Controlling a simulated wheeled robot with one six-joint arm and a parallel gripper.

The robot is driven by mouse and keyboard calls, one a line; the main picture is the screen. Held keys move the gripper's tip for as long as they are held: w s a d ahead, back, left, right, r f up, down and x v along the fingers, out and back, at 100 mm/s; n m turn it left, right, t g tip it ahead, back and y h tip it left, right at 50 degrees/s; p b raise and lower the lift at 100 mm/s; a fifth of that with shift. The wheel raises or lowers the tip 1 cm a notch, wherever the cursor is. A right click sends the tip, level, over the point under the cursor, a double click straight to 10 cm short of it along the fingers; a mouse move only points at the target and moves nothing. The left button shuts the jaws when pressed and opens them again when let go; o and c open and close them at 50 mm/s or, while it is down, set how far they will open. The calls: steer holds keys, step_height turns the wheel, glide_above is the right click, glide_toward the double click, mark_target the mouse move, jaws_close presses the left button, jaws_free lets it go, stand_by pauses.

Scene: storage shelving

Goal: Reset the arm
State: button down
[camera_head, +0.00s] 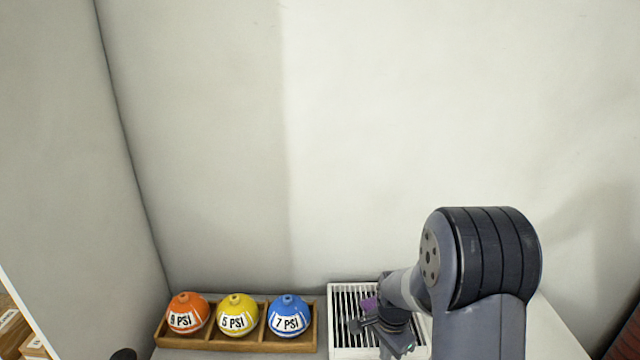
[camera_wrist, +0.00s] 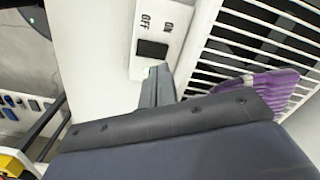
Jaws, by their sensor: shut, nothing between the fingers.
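My arm reaches down at the right of the head view, and my gripper (camera_head: 368,325) is low over the white slatted rack. In the wrist view my gripper (camera_wrist: 158,82) is shut and empty. Its tip is close beside a white switch panel (camera_wrist: 172,17) marked ON and OFF, with a dark rocker. I cannot tell whether the tip touches the panel. My arm hides part of the rack in the head view.
A purple item (camera_wrist: 262,88) lies on the slatted rack (camera_head: 340,292). Left of it, a wooden tray (camera_head: 240,345) holds an orange ball (camera_head: 187,313), a yellow ball (camera_head: 238,313) and a blue ball (camera_head: 288,314). Walls stand behind and left.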

step_height(320, 180, down, 5)
steer(key=b, duration=0.4)
steer(key=shift+f+b, duration=0.2)
steer(key=shift+b, duration=0.1)
step_height(320, 180, up, 7)
steer(key=s+m+y+p, duration=0.1)
steer(key=m+y+p, duration=0.1)
steer(key=p, duration=0.1)
steer(key=shift+s+a+m+p, duration=0.15)
steer(key=shift+s+m+p, duration=0.1)
steer(key=shift+m+p, duration=0.05)
steer(key=shift+r, duration=0.15)
steer(key=shift+s, duration=0.1)
